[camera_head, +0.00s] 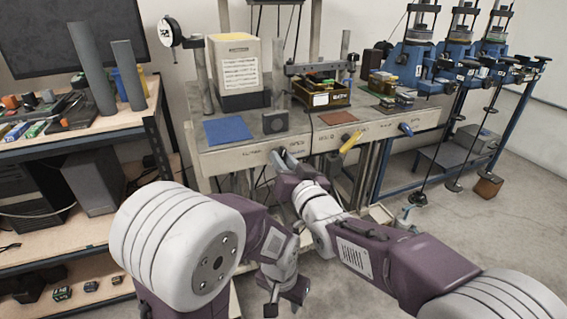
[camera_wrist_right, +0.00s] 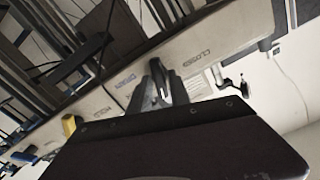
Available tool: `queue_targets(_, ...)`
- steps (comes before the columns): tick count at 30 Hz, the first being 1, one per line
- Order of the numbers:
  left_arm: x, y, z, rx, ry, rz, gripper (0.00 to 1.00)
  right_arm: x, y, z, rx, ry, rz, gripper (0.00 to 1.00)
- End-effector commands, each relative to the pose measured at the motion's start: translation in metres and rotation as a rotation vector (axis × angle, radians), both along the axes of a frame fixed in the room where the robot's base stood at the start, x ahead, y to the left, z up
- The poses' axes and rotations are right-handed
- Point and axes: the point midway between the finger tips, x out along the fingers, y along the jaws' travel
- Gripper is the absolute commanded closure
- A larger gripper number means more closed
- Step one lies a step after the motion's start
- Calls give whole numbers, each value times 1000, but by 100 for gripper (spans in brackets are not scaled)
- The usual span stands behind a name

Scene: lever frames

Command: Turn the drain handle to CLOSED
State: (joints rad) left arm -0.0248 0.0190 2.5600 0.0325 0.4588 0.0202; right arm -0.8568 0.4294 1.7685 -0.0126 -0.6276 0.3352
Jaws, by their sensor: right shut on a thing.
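The drain handle is mostly hidden by my right gripper. A small dark part of it (camera_wrist_right: 160,90) shows between the fingers in the right wrist view. My right gripper (camera_head: 283,158) is at the front panel of the bench and shut on the handle. In the right wrist view the gripper (camera_wrist_right: 157,92) sits below the panel lettering, with the CLOSED label (camera_wrist_right: 200,57) to its right and another label (camera_wrist_right: 125,78) to its left. The handle's exact angle cannot be told. My left gripper (camera_head: 285,301) hangs low, open and empty, away from the bench.
A yellow handle (camera_head: 351,142) and a blue handle (camera_head: 405,129) are farther right on the same panel (camera_head: 225,162). A shelf rack (camera_head: 150,125) stands at the left. A blue frame (camera_head: 470,110) stands at the right. The floor at the right front is clear.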

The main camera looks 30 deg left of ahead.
Motion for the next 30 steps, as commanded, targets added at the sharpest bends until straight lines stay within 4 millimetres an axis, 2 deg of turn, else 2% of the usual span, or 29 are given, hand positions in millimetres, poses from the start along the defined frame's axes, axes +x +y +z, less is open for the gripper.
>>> queue_targets(30,0,0,-23,0,0,0,64,-2,2,-1,-597,-698,-2,100)
